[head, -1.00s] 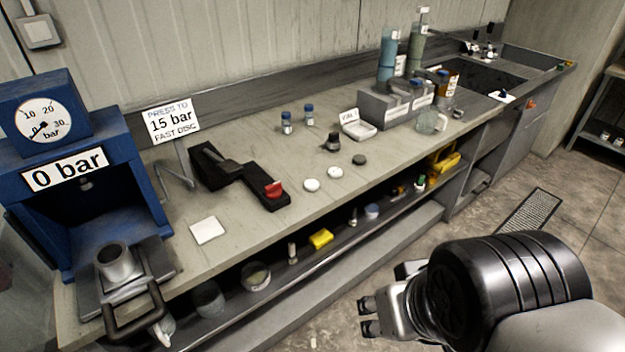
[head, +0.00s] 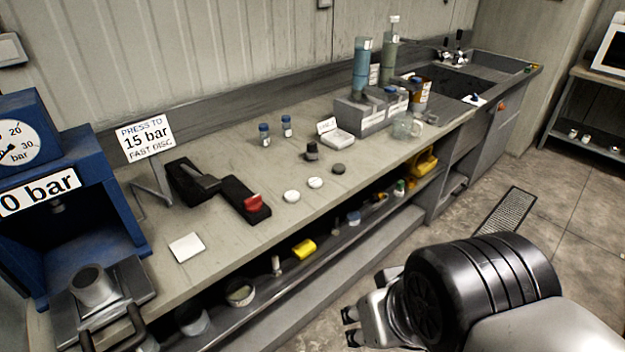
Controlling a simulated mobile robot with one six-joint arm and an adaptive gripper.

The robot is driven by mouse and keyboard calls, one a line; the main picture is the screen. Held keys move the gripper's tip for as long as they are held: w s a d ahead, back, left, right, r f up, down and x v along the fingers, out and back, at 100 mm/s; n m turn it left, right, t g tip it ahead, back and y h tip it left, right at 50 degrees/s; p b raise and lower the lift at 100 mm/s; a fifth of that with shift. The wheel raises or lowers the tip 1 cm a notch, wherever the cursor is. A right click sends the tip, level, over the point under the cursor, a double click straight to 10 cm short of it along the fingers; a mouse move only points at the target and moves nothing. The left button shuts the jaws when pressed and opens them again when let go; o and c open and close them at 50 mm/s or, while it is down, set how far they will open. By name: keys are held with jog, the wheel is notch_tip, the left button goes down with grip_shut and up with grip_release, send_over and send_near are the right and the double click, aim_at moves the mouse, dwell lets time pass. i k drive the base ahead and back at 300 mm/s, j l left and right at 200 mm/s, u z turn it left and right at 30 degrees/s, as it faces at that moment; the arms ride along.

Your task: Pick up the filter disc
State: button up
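Two small white discs lie flat on the bench, a left one (head: 291,196) and a right one (head: 315,183). A dark grey disc (head: 338,169) lies just to their right. I cannot tell for certain which of these is the filter disc. My gripper (head: 351,326) is at the lower middle of the head view, in front of the bench and well apart from the discs. Its two fingertips are apart with nothing visible between them.
A black device with a red part (head: 253,203) sits left of the discs. A blue press (head: 75,215) stands at the far left, and a white square (head: 186,247) lies near it. A grey bottle rack (head: 362,118) is behind right. An open shelf (head: 330,235) runs under the bench.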

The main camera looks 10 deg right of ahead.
aim_at(314, 182)
jog(key=u, duration=1.55)
jog(key=i+l, duration=0.1)
jog(key=l, duration=0.55)
jog(key=i+l, duration=0.1)
jog(key=l, duration=0.55)
jog(key=i+l, duration=0.1)
jog(key=l, duration=0.55)
jog(key=i+l, duration=0.1)
jog(key=l, duration=0.5)
jog(key=i+l, duration=0.1)
jog(key=l, duration=0.55)
jog(key=u, duration=0.05)
